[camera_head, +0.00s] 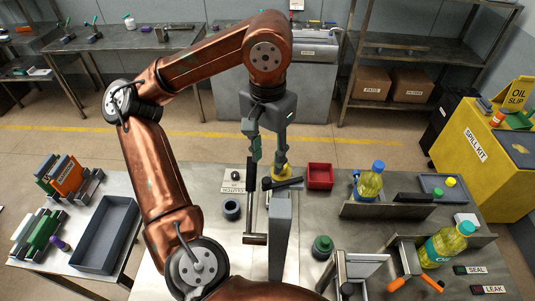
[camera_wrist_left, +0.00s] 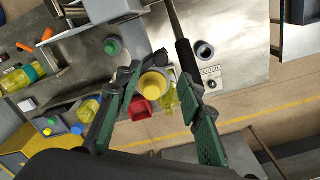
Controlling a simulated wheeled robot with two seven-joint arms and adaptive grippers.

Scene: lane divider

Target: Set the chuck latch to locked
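My left gripper (camera_head: 268,152) is open above the middle of the steel bench, with its fingers pointing down. In the left wrist view the gripper (camera_wrist_left: 159,82) shows its two green fingers apart. A long lever with a black grip (camera_wrist_left: 187,62) passes close by the right finger; in the head view the black-gripped lever (camera_head: 250,197) stands beside a grey post (camera_head: 280,230). A yellow round part (camera_wrist_left: 153,85) shows between the fingers, apparently below them. I cannot tell which part is the chuck latch, nor its setting. My right gripper is not in view.
A red bin (camera_head: 320,176), a dark ring (camera_head: 231,209), a green-capped jar (camera_head: 322,247) and a yellow bottle (camera_head: 370,183) stand around the post. Right of it is an orange-handled clamp (camera_head: 404,284). A grey tray (camera_head: 105,235) lies at left. My arm hides part of the bench.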

